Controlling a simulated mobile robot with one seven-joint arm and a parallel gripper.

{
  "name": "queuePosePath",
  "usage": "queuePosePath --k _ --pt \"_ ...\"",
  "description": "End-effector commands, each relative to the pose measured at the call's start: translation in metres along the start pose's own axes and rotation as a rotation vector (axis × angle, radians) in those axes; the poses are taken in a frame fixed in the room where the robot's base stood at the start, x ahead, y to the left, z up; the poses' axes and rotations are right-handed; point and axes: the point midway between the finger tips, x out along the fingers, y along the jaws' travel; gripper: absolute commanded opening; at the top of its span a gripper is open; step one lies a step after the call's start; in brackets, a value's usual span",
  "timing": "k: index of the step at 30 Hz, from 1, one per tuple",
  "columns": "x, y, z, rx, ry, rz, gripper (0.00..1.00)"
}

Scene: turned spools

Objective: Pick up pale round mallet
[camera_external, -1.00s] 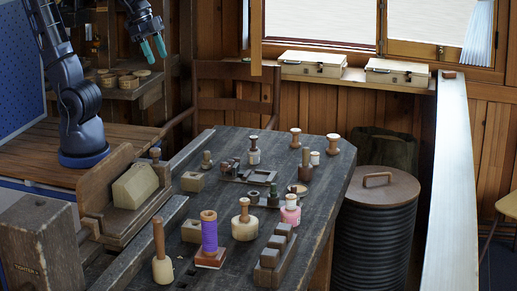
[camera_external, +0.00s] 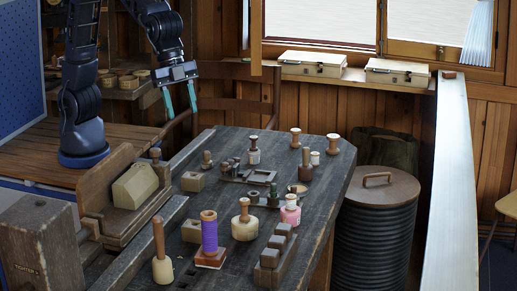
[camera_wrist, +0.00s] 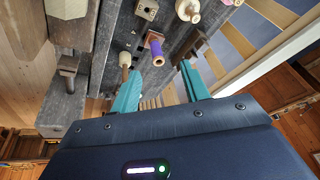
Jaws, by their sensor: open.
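A pale round mallet (camera_external: 162,269) with a brown upright handle stands at the near left corner of the dark workbench (camera_external: 222,150). My gripper (camera_external: 180,99) is open and empty, with teal fingers pointing down, above and behind the bench's far left edge. It is well apart from the mallet.
The purple spool stands on a red-brown base beside the mallet.

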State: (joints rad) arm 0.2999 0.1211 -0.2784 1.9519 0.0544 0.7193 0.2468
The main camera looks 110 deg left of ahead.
Motion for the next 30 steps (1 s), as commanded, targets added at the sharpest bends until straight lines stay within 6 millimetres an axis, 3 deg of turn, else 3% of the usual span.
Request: queuePosePath --k 6,15,21,30 --pt "0.058 0.042 -0.057 0.11 0.017 0.072 0.46" --pt "0.133 0.108 -0.118 0.234 0.048 0.169 0.46" --pt "0.161 0.136 -0.138 0.277 0.064 0.207 0.46" --pt "0.182 0.146 -0.142 0.287 0.068 0.216 0.46"
